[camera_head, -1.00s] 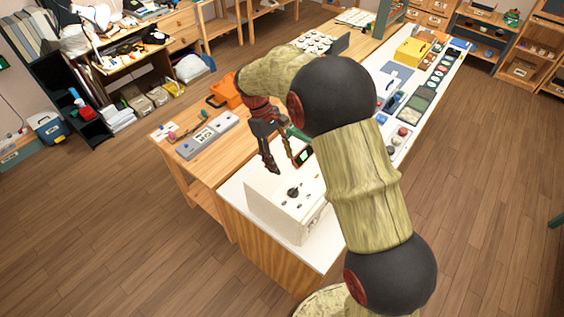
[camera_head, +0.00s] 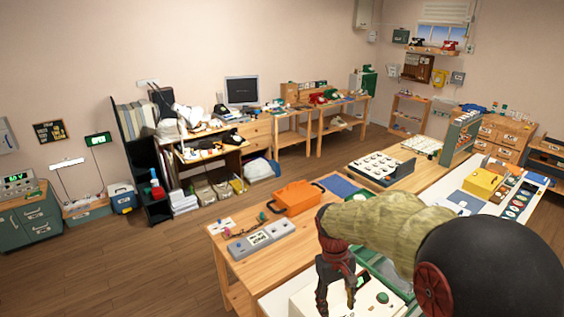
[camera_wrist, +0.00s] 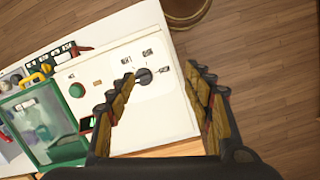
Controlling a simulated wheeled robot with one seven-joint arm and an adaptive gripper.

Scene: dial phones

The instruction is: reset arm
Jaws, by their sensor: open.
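My gripper (camera_head: 336,290) is dark red and black and points down over the near end of the workbench. In the wrist view my gripper (camera_wrist: 160,100) shows two ridged fingers spread wide, with nothing between them. Below it lies a white box (camera_wrist: 158,112) with a black knob (camera_wrist: 143,76) that appears between the fingers. In the head view only part of this white box (camera_head: 380,308) shows, behind my gripper and arm. I cannot tell the exact height of the fingers above the box.
An orange case (camera_head: 296,198) and a grey device (camera_head: 262,240) stand on the wooden bench left of my arm. A green-framed clear case (camera_wrist: 42,122) sits beside the white box. A yellow box (camera_head: 482,182) is farther right. Open wooden floor (camera_head: 150,270) lies to the left.

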